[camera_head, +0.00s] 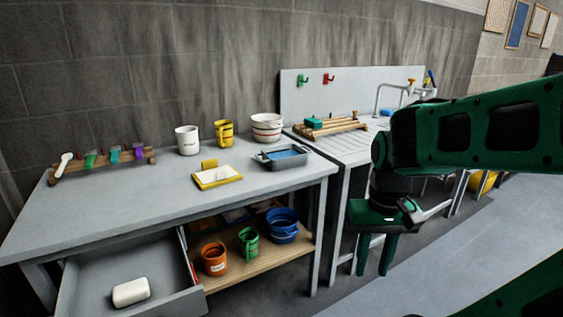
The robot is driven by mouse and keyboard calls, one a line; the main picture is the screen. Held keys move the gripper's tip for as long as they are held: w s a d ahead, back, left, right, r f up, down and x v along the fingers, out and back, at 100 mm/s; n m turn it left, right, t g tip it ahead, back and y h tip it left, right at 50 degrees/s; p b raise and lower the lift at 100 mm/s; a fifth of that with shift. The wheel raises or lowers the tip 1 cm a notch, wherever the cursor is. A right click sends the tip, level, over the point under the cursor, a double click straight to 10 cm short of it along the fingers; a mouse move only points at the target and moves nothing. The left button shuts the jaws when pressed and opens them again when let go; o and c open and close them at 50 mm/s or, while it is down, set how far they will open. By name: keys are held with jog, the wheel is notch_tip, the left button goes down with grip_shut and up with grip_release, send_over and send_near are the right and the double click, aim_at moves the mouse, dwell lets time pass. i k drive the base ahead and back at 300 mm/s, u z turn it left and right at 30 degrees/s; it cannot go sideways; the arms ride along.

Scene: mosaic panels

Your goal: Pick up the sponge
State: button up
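I cannot tell for certain which thing is the sponge. A white rounded block (130,292) lies in the open drawer at the lower left. A small teal block (314,123) lies on a wooden rack (338,128) beside the sink. A small yellow block (209,163) stands behind a yellow-rimmed tray (217,184) on the table. My green gripper (376,268) hangs at the right, in front of the sink unit, fingers pointing down. Its fingers are apart with nothing seen between them. It is well away from all three blocks.
The grey table (120,205) carries white and yellow mugs, a striped bowl (267,127), a grey basin (283,158) and a wooden rack of coloured items (103,160). The drawer (85,282) is pulled out. A lower shelf (265,258) holds several cups. Floor (450,245) is clear at right.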

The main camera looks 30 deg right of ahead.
aim_at(131, 292)
jog(key=k, duration=0.6)
jog(key=u, duration=0.6)
jog(key=i, duration=1.15)
jog(key=u, duration=0.55)
